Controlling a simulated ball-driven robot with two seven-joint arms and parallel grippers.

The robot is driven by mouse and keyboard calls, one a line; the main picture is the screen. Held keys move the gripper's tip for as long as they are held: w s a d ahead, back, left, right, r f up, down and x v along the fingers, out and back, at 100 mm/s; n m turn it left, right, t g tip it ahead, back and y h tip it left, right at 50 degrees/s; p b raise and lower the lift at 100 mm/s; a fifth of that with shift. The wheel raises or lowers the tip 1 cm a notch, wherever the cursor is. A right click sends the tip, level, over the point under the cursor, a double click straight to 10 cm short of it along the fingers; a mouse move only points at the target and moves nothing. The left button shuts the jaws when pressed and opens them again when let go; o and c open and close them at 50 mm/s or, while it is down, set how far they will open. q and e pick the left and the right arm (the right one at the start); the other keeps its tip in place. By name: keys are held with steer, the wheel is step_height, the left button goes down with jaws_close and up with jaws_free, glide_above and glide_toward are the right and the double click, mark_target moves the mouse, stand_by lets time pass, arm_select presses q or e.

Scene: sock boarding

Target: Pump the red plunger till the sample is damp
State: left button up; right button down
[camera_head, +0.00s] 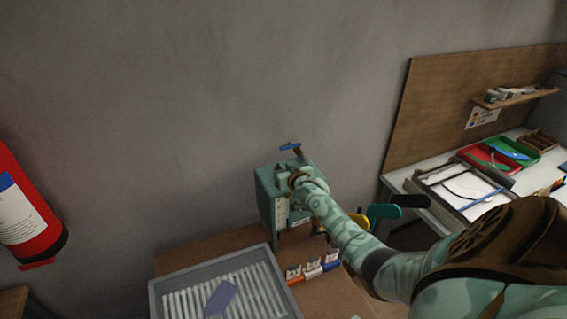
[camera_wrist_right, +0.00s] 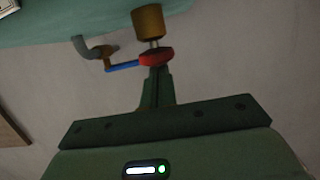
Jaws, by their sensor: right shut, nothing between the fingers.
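The red plunger (camera_wrist_right: 157,58) shows in the right wrist view as a red knob on a short metal rod below a brass cylinder (camera_wrist_right: 149,22). My right gripper (camera_wrist_right: 157,75) is shut and empty, with its fingertips at the knob; I cannot tell whether they touch it. In the head view my right arm reaches in from the right to the green machine (camera_head: 265,205) and hides the plunger. A bluish-grey piece (camera_head: 221,298), perhaps the sample, lies on the ribbed grey tray (camera_head: 157,296); I cannot tell whether it is damp. My left gripper is out of view.
A blue-handled lever (camera_head: 290,146) sticks up from the machine's top; it also shows beside the plunger in the wrist view (camera_wrist_right: 122,66). Several small boxes (camera_head: 312,268) stand between tray and machine. A red extinguisher (camera_head: 25,210) hangs at left. A cluttered workbench is at right.

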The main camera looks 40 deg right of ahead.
steer(key=shift+r+p, duration=0.3)
steer(key=shift+p, duration=0.15)
steer(key=s+a+r+p, duration=0.3)
steer(key=s+r+p, duration=0.1)
steer(key=s, duration=0.5)
steer(key=shift+s+r, duration=0.15)
steer(key=shift+r, duration=0.75)
steer(key=shift+f, duration=0.1)
